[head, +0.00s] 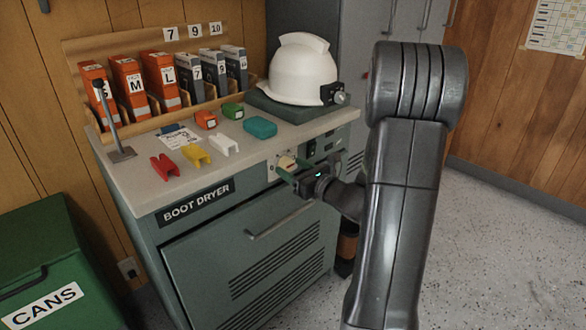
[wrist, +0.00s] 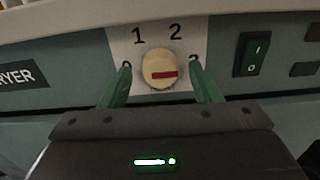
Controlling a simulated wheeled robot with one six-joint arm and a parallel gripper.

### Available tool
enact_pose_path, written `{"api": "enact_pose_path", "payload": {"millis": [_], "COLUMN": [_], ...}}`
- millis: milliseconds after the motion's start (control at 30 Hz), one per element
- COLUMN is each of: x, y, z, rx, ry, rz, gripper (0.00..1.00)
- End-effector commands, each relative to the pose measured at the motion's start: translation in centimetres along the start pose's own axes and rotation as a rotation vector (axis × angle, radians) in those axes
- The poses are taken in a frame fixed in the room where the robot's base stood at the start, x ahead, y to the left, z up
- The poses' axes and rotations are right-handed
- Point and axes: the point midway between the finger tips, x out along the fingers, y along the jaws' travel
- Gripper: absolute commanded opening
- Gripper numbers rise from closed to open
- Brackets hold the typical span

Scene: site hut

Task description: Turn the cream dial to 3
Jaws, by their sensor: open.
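The cream dial (head: 286,161) sits on a white number plate on the front of the boot dryer (head: 150,228). In the wrist view the dial (wrist: 160,66) is round with a red bar lying nearly level across it. The digits 1 and 2 show above it; marks at the plate's left and right sides are partly hidden by my fingers. My gripper (head: 291,172) is open, with one green finger on each side of the dial. In the wrist view the gripper (wrist: 160,86) shows a gap between each finger and the dial.
A black rocker switch (wrist: 251,54) is right of the dial. A drawer handle (head: 283,222) is below. A white helmet (head: 302,72), coloured clips (head: 196,155) and a small lever (head: 119,150) are on top. A green cans bin (head: 40,250) stands at left.

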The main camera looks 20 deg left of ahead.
Motion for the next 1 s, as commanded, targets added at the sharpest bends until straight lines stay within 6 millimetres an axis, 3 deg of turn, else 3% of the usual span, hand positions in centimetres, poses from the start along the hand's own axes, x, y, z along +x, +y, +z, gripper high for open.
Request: {"api": "enact_pose_path", "payload": {"millis": [600, 800, 1000], "x": [-11.3, -13.1, -13.4], "y": [-0.1, -0.1, 0.0], "z": [0.1, 0.0, 0.0], "rx": [0.002, 0.0, 0.0], "ry": [0.0, 0.001, 0.001], "rz": [-0.005, -0.003, -0.001], "gripper": [0.57, 0.57, 0.57]}}
